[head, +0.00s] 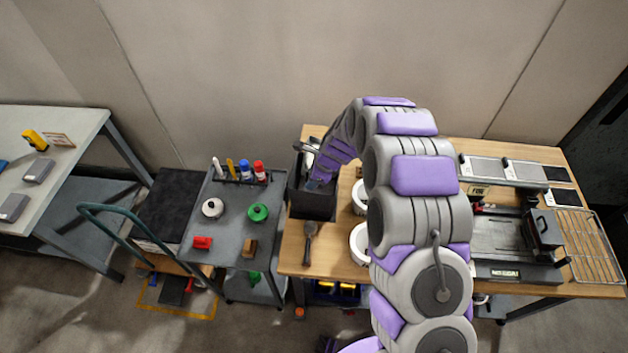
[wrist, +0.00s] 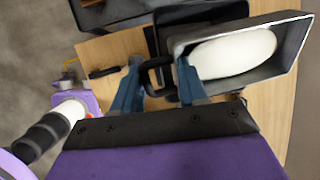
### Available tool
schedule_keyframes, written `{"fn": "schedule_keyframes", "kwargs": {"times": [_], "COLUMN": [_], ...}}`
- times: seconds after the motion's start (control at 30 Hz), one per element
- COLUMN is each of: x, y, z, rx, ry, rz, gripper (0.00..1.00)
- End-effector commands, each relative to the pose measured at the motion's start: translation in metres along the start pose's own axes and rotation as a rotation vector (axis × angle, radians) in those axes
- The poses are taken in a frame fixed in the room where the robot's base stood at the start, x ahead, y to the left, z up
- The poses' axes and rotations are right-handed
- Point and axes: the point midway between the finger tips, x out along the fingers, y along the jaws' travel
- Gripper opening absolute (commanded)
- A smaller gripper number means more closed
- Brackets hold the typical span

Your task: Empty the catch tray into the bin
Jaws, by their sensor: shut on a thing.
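My gripper (wrist: 160,92) has blue fingers shut on the black loop handle of the catch tray (wrist: 287,62). The tray is dark with raised walls, and a smooth white oval mass (wrist: 235,53) lies in it. In the head view my gripper (head: 318,182) is at the black bin (head: 312,207) near the left end of the wooden table. My arm and gripper hide much of the tray there. Dark box walls (wrist: 200,14) show behind the tray in the wrist view; I cannot tell how far the tray is above them.
A brush (head: 310,240) lies in front of the bin. Two white round containers (head: 360,243) stand to its right, partly behind my arm. A grey cart (head: 225,232) with markers, tape rolls and small blocks stands left. A machine (head: 510,245) and wire rack (head: 588,245) are right.

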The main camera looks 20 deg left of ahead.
Motion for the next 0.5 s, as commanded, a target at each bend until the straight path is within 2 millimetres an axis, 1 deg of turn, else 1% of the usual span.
{"fn": "schedule_keyframes", "kwargs": {"times": [0.03, 0.1, 0.5], "x": [0.0040, 0.0050, 0.0069], "y": [0.0000, 0.0000, 0.0015], "z": [-0.0017, -0.0024, -0.0081], "rx": [0.003, 0.005, 0.016], "ry": [-0.009, -0.021, -0.098], "rz": [-0.002, -0.002, -0.001], "gripper": [0.00, 0.00, 0.00]}}
